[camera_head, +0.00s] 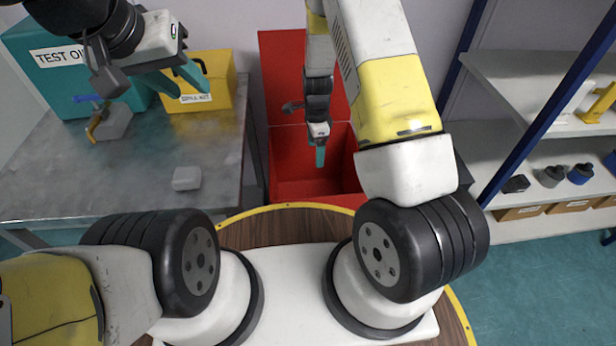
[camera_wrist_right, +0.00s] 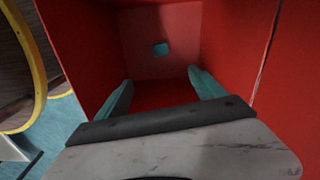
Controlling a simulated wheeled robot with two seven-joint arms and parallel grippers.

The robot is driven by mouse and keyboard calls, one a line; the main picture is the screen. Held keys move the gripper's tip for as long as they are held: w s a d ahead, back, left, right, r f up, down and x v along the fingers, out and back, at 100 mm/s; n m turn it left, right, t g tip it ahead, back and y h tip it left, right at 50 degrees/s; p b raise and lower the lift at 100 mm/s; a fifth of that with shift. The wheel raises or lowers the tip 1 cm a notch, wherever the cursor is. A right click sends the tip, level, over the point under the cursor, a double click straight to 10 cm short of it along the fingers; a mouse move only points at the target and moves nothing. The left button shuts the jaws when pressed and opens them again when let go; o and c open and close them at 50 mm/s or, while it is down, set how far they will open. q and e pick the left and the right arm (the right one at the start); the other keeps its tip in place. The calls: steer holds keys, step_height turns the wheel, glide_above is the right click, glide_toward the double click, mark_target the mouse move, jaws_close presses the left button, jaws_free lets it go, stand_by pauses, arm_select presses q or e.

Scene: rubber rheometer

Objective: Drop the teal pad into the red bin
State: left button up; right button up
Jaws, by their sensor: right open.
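The head view does not show the pad. My left gripper (camera_head: 190,92) is open and empty above the grey bench at the left.
The grey metal bench (camera_head: 60,175) holds a pale grey block (camera_head: 186,178), a teal box (camera_head: 65,75), a yellow box (camera_head: 215,90) and a grey tool with a blue and yellow handle (camera_head: 112,122). Shelves (camera_head: 540,85) with small items stand at the right.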

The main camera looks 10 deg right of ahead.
step_height(320, 180, up, 6)
steer(key=shift+r, duration=0.25)
steer(key=shift+r, duration=0.1)
